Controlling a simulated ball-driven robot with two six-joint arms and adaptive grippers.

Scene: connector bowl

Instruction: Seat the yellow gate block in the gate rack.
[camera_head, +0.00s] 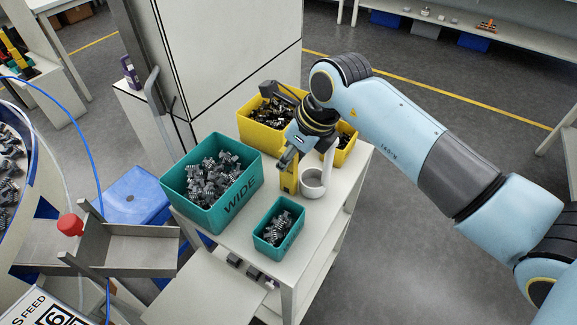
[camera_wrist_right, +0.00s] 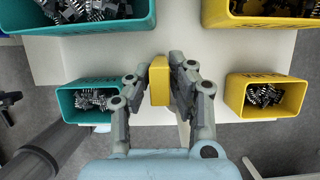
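The yellow gate block (camera_head: 288,180) is upright over the white table, between the large teal bin and the white cup-like piece. My right gripper (camera_head: 291,155) points down onto its upper part. In the right wrist view the block (camera_wrist_right: 159,82) sits between the two fingers of my right gripper (camera_wrist_right: 160,70), which look closed against its sides. Whether its lower end touches the table cannot be told. I cannot surely pick out the gate rack. My left gripper is not in view.
Large teal bin (camera_head: 193,210), small teal bin (camera_head: 265,237) and yellow bins (camera_head: 257,142) of dark connectors crowd the table (camera_head: 322,222). A white cup-like piece (camera_head: 312,186) stands right beside the block. A grey tray (camera_head: 130,255) and tall cabinet (camera_head: 230,55) lie left and behind.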

